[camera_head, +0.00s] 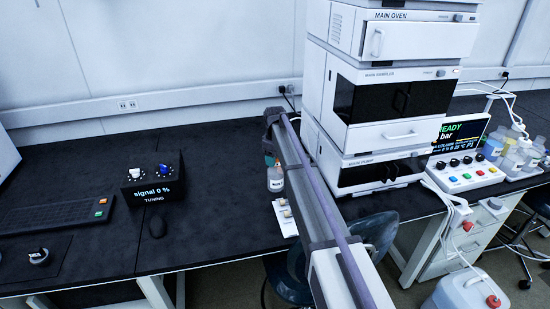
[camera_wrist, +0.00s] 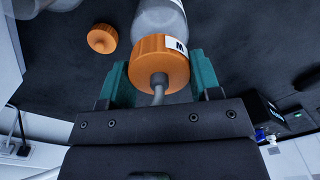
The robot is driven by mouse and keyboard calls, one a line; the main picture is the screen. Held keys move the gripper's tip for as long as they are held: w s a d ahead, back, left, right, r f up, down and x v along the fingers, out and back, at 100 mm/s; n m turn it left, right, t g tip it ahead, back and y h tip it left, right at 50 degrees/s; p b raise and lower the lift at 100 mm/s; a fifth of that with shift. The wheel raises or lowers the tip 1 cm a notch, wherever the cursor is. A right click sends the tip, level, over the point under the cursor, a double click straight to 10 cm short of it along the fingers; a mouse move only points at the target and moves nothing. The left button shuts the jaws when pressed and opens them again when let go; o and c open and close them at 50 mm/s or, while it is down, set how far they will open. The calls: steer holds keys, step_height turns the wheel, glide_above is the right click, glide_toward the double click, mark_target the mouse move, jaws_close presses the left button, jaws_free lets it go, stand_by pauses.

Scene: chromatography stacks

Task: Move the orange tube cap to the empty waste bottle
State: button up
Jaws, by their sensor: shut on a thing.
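The orange tube cap (camera_wrist: 160,62), with a grey tube out of its top and a white label at its edge, sits between the teal fingers of my gripper (camera_wrist: 160,80) in the wrist view. My gripper is shut on it. A clear bottle (camera_wrist: 160,15) is directly behind the cap; whether the cap is seated on its neck cannot be told. In the head view a clear bottle with a white label (camera_head: 275,180) stands on the dark bench beneath my gripper, whose fingertips are largely hidden by my arm. A second orange cap (camera_wrist: 102,39) lies to the left in the wrist view.
A white tray (camera_head: 279,222) with small pale items lies in front of the bottle. The instrument stack (camera_head: 385,105) stands close on the right. A tuning box (camera_head: 152,184) and a keyboard (camera_head: 58,211) are on the left; the bench between is mostly clear.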

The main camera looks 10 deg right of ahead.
steer(key=shift+f, duration=0.1)
steer(key=shift+f+b, duration=0.45)
steer(key=o, duration=1.3)
steer(key=shift+c, duration=0.2)
steer(key=shift+r, duration=0.2)
step_height(320, 180, up, 7)
steer(key=p, duration=0.7)
steer(key=shift+f, duration=0.1)
